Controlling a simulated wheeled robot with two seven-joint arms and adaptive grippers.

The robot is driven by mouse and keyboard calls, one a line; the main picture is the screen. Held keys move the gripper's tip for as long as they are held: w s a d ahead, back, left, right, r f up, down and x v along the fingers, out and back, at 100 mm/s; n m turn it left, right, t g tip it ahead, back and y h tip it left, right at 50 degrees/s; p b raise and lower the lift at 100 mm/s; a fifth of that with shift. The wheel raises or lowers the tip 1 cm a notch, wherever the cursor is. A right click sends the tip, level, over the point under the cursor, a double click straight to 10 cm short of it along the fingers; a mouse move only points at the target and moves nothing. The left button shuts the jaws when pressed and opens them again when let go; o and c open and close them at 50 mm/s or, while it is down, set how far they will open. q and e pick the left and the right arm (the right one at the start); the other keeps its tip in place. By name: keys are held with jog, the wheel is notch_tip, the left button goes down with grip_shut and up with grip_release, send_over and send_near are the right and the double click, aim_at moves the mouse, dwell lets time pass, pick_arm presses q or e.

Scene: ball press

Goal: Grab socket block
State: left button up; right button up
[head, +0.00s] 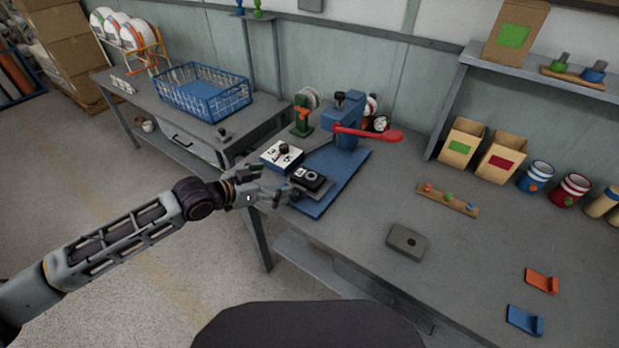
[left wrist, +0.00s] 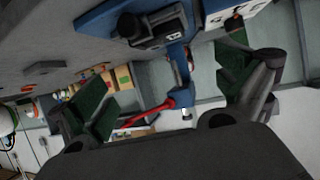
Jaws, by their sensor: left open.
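A blue press (head: 349,125) with a red lever (head: 368,133) stands on a blue base plate (head: 345,170). A black block (head: 308,179) with a round feature on top sits on a grey piece near the front of that plate. A flat grey block with a hole (head: 406,242) lies apart on the bench; I cannot tell which one is the socket block. My left gripper (head: 281,190) is open, just left of the black block, with nothing between its fingers. In the left wrist view the black block (left wrist: 155,28) lies beyond the open green-padded fingers. My right gripper is not in view.
A wooden strip with coloured pegs (head: 447,199), an orange bracket (head: 541,281) and a blue bracket (head: 525,321) lie to the right. The bench between them is clear.

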aim_at(308, 175)
pick_arm(q)
jog(key=shift+x, duration=4.15)
jog(key=shift+w+d, duration=0.1)
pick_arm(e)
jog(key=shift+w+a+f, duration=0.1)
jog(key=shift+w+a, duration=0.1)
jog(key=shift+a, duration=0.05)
pick_arm(q)
jog(key=shift+d+f, duration=0.1)
jog(key=shift+d, duration=0.05)
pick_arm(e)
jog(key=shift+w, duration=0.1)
pick_arm(q)
jog(key=shift+x, duration=2.1)
jog(key=shift+w+d+f, duration=0.15)
jog(key=shift+w+d, duration=0.1)
jog(key=shift+d, duration=0.05)
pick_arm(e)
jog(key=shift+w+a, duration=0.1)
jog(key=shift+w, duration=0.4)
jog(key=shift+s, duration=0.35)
